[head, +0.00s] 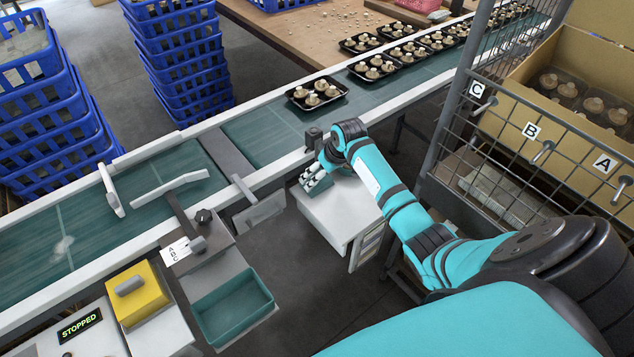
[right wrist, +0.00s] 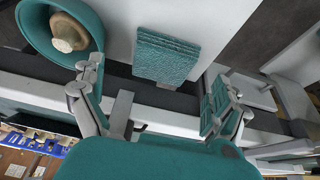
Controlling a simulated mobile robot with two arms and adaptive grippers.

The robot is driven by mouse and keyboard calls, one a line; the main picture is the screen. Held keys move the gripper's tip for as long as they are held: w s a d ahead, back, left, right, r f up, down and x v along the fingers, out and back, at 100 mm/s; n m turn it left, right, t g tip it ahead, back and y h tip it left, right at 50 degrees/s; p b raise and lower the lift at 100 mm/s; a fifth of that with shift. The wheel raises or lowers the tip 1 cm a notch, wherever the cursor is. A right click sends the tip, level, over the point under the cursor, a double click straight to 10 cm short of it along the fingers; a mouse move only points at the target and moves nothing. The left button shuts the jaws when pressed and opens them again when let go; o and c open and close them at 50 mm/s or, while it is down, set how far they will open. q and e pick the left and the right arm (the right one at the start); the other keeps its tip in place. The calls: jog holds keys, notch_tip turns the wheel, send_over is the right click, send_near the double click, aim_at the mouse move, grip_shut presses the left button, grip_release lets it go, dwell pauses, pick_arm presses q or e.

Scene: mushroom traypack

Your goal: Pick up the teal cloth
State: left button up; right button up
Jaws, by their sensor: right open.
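The teal cloth (right wrist: 166,57) is a textured folded square lying on a white surface in the right wrist view. My right gripper (right wrist: 155,78) is open, with one finger to each side of the cloth and space between each finger and its edges. Nothing is held. In the head view my right gripper (head: 318,172) is over the small white cabinet (head: 335,215) beside the conveyor, and I cannot clearly make out the cloth there. My left gripper is not in view.
A teal bowl (right wrist: 62,32) holding a mushroom stands close by the left finger. The conveyor (head: 262,137) carries black mushroom trays (head: 318,94). A wire rack (head: 520,165) stands right of my arm. A teal bin (head: 232,308) is at lower left.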

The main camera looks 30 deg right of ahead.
jog(key=x, duration=0.5)
jog(key=shift+w+a, duration=0.1)
jog(key=shift+a, duration=0.15)
jog(key=c, duration=0.9)
jog(key=shift+r, duration=0.5)
notch_tip(320, 180, up, 2)
jog(key=shift+r, duration=0.15)
jog(key=s+a, duration=0.1)
jog(key=s, duration=0.4)
jog(key=s+a+r, duration=0.1)
jog(key=s+a, duration=0.1)
jog(key=s, duration=0.3)
jog(key=s+a, duration=0.2)
jog(key=s, duration=0.3)
jog(key=shift+s+r, duration=0.15)
jog(key=shift+r, duration=0.25)
jog(key=shift+c, duration=0.2)
